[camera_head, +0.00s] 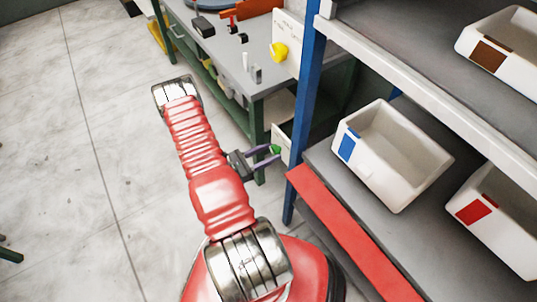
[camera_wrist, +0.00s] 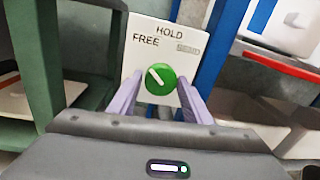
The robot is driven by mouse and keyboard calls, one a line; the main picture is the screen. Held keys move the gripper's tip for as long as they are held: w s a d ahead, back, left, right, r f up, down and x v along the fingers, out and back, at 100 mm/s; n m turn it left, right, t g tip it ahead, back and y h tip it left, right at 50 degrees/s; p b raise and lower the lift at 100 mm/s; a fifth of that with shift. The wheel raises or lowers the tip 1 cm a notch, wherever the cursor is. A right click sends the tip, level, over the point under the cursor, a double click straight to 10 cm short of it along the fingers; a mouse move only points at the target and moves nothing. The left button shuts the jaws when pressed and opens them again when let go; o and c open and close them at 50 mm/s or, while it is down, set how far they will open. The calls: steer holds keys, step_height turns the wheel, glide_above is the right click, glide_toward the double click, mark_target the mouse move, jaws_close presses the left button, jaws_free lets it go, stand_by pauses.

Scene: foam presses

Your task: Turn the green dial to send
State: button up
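The green dial (camera_wrist: 160,79) is a round knob on a white panel (camera_wrist: 143,34). Its white pointer line tilts up and left, towards the word FREE. HOLD is printed above the dial. A small boxed label (camera_wrist: 187,48) at the upper right is too faint to read surely. My gripper (camera_wrist: 160,84) is open, with one purple finger on each side of the dial and a small gap seeming to show at each side. In the head view the dial (camera_head: 275,149) is a small green spot at the fingertips of my gripper (camera_head: 270,154).
A blue shelf post (camera_head: 304,110) stands right beside the panel. Shelves with white bins (camera_head: 375,175) fill the right side, with a red strip (camera_head: 345,225) along a lower edge. A grey workbench (camera_head: 235,60) with a yellow knob (camera_head: 279,52) stands behind.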

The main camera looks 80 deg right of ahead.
steer(key=c, duration=0.6)
steer(key=shift+a, duration=0.25)
steer(key=shift+c, duration=0.3)
steer(key=shift+d, duration=0.15)
